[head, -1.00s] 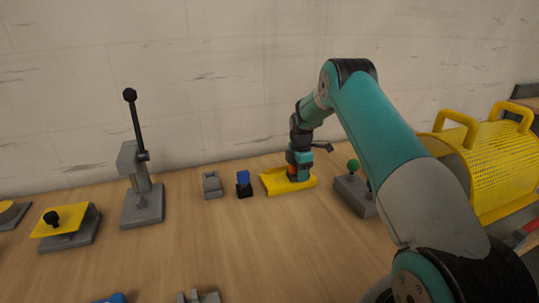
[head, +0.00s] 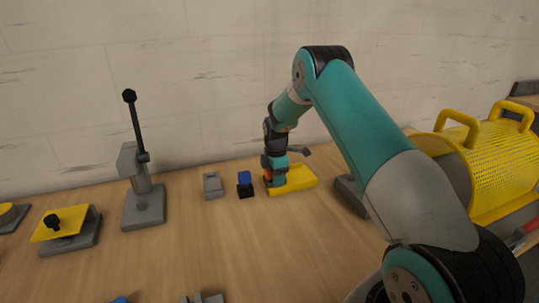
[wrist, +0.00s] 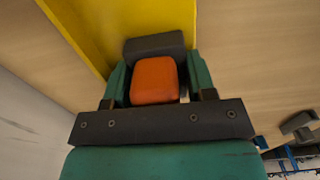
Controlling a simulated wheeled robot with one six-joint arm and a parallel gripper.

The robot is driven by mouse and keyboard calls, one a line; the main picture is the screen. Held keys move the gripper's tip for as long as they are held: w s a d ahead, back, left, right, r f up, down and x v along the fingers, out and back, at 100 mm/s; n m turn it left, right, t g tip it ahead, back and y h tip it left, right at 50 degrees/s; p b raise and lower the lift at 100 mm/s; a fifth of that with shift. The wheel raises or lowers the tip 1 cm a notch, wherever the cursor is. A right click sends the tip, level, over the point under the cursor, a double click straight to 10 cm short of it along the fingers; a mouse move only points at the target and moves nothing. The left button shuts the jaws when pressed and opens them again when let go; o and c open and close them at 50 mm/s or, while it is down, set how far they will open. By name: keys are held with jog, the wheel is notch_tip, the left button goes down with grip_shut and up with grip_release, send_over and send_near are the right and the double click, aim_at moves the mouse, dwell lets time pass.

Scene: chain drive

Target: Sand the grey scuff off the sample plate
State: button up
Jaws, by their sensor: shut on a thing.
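The yellow sample plate (head: 303,178) lies on the bench near the wall; it also shows in the wrist view (wrist: 125,18). My gripper (head: 275,180) is at its left end. In the wrist view my gripper (wrist: 157,85) is shut on an orange sanding block (wrist: 153,80) with a dark grey part at its far side. The block is over or on the plate, near a plate edge; I cannot tell whether it touches. No grey scuff shows on the visible yellow; part of the plate is hidden by the block and gripper.
Just left of the plate stand a blue-topped black piece (head: 245,185) and a small grey block (head: 213,186). A lever press (head: 143,207) and a tilted yellow plate (head: 65,220) are further left. A yellow mesh guard (head: 495,160) stands right.

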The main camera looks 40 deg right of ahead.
jog(key=shift+w+a+r, duration=0.15)
jog(key=shift+w+a, duration=0.05)
jog(key=shift+a, duration=0.55)
jog(key=shift+d+r+p, duration=0.1)
jog(key=shift+r+p, duration=2.5)
jog(key=shift+r, duration=1.45)
jog(key=shift+f, duration=0.1)
